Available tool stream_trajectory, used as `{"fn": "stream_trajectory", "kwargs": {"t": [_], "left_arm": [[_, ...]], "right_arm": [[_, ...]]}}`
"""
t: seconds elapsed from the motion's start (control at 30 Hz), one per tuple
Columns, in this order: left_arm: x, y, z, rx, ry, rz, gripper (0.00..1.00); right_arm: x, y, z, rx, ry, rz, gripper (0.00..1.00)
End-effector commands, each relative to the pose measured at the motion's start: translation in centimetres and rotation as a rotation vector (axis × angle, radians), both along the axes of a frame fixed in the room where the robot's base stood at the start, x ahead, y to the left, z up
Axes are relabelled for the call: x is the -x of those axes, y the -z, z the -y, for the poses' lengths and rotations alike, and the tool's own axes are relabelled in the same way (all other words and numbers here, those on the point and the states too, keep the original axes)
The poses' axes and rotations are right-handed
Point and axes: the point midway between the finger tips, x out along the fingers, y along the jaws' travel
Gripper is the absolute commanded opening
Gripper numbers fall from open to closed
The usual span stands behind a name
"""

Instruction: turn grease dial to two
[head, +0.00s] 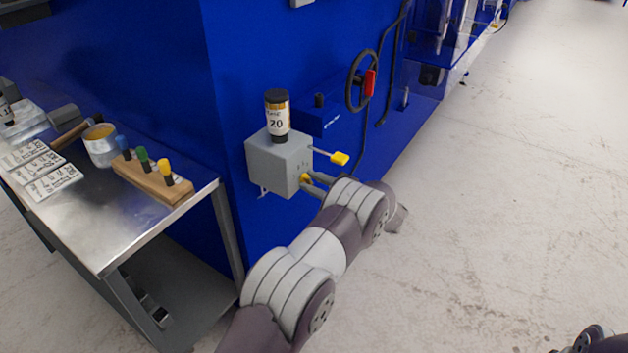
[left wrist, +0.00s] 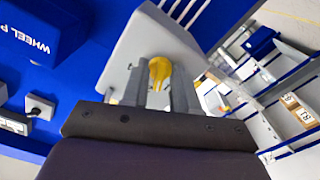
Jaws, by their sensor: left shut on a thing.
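The grease dial is a small yellow knob (head: 305,178) low on the front face of a grey box (head: 268,160) fixed to the blue machine. In the left wrist view the yellow knob (left wrist: 159,72) sits between the two fingers of my left gripper (left wrist: 160,95), which is shut on it. In the head view my left gripper (head: 316,184) reaches the box from the right. The dial's markings are too small or hidden to read. A dark bottle with a label reading 20 (head: 277,115) stands on the box. Only part of my right arm shows, at the bottom right.
A yellow-ended lever (head: 340,158) sticks out from the box just above my left gripper. A handwheel with a red handle (head: 362,82) is on the machine behind. A metal table (head: 130,235) with cards, a tin and a wooden block stands left. The floor at right is clear.

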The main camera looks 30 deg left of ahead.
Motion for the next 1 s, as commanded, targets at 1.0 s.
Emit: {"fn": "stream_trajectory", "kwargs": {"t": [1.0], "left_arm": [[0.02, 0.08, 0.03, -0.006, 0.0, -0.089, 0.36]], "right_arm": [[0.0, -0.36, 0.0, 0.0, 0.0, 0.0, 0.82]]}}
